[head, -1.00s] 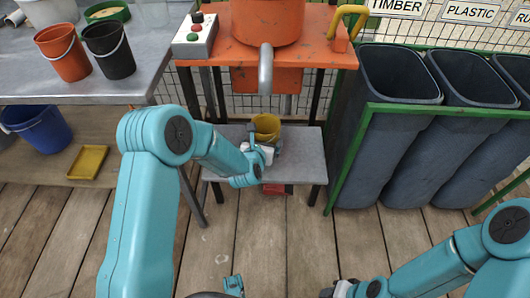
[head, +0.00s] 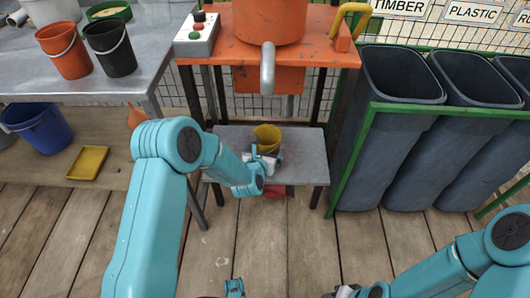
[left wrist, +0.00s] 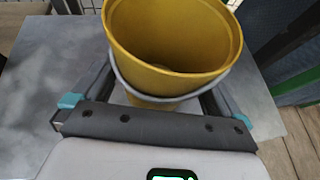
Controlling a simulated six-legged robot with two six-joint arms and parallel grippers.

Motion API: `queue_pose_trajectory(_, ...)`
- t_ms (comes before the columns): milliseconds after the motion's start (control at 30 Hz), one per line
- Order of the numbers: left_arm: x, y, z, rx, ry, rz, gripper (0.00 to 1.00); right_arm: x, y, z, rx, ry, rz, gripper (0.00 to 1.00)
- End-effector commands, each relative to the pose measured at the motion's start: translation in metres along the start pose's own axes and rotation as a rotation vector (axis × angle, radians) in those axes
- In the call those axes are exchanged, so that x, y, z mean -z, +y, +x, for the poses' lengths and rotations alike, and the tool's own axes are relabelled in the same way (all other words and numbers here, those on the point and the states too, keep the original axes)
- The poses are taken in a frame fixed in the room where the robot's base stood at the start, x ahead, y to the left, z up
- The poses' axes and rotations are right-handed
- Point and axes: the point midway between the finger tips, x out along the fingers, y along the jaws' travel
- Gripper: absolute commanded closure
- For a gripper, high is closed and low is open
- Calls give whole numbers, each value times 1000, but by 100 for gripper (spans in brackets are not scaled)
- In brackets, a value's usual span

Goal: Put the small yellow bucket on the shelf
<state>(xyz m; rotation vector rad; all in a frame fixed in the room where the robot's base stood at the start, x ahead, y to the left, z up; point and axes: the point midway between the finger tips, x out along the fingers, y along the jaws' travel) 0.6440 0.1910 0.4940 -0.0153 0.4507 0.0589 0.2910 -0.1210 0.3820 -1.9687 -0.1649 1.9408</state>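The small yellow bucket (head: 266,137) is at the grey bench-like shelf (head: 308,160) below the orange machine, leaning a little. In the left wrist view the bucket (left wrist: 172,45) fills the top middle, with its grey handle hanging across its near side. My left gripper (head: 262,160) has one finger on each side of the bucket, and they look closed against its wall. The bucket's base is hidden, so I cannot tell whether it touches the shelf. My right gripper (head: 338,292) is at the bottom edge, mostly cut off; its fingers are not clear.
The orange machine (head: 268,25) stands directly above the shelf. Dark bins (head: 395,130) behind a green frame stand close on the right. A metal table (head: 150,60) with buckets is at left; a blue bucket (head: 38,130) and yellow tray (head: 88,163) are below it.

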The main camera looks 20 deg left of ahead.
Motion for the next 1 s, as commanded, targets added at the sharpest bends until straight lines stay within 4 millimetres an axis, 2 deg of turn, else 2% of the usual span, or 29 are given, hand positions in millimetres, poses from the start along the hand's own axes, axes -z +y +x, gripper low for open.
queue_pose_trajectory(167, -4, 0, -11, 1, 2, 0, 0, -1, -3, -7, 0, -2, -3, 57)
queue_pose_trajectory(500, -4, 0, -88, 2, 2, 1, 0, -1, -8, -21, 0, -2, -3, 57)
queue_pose_trajectory(633, -3, 0, -109, 1, 2, 1, 0, -1, -9, -24, 0, -2, -3, 57)
queue_pose_trajectory(767, -2, 0, -119, 1, 3, 10, 0, -1, -9, -24, 0, -2, -2, 57)
queue_pose_trajectory(867, 10, -2, -124, 20, 43, 111, 0, -1, -9, -24, 0, -2, -2, 57)
queue_pose_trajectory(967, 37, -8, -129, 83, 129, 367, 0, -1, -9, -24, 0, -2, -2, 57)
queue_pose_trajectory(1000, 52, -11, -133, 126, 171, 504, 0, -1, -9, -24, 0, -2, -2, 57)
